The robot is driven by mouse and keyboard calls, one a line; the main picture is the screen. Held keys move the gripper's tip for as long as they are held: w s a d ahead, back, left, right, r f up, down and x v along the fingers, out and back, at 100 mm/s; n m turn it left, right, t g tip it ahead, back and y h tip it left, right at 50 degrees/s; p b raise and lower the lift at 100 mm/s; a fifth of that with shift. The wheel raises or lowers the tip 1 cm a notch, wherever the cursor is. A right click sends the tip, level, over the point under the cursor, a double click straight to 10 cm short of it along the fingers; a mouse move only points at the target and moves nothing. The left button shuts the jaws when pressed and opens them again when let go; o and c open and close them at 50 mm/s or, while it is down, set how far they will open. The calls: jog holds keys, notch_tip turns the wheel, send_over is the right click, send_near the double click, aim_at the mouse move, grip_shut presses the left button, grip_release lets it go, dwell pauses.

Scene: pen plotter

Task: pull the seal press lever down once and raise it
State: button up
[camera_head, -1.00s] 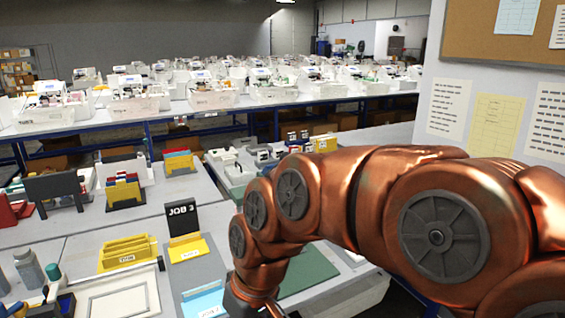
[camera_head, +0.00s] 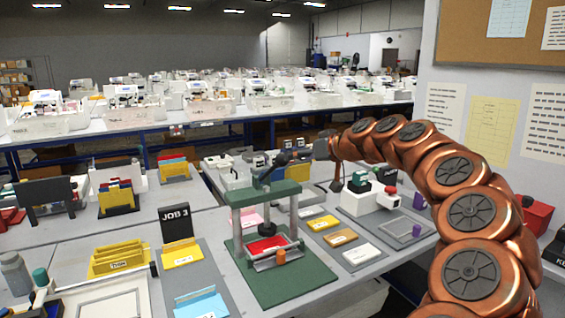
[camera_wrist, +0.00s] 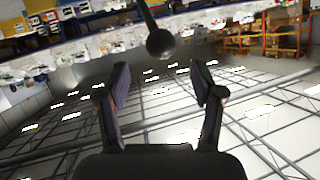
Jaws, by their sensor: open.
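The seal press is a green frame (camera_head: 269,192) on a green base (camera_head: 277,279), with a red piece (camera_head: 266,245) under its top. Its dark lever (camera_head: 266,177) slants up to the right and ends in a dark ball knob (camera_head: 283,159). In the wrist view the knob (camera_wrist: 161,43) hangs on its rod beyond the fingertips, roughly centred between them. My gripper (camera_head: 298,153) is just right of the knob in the head view. Its two fingers are apart with nothing between them in the wrist view (camera_wrist: 157,78). Whether a finger touches the knob cannot be told.
A JOB 3 sign (camera_head: 176,222), a yellow tray (camera_head: 121,258) and a light blue holder (camera_head: 201,304) stand left of the press. Several cards lie to its right, beside a white device with a green knob (camera_head: 359,183). The space above the press is free apart from my arm.

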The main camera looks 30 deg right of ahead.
aim_at(283, 159)
jog(key=shift+p+x, duration=0.9)
jog(key=shift+x, duration=2.95)
jog(key=shift+c, duration=0.3)
grip_shut()
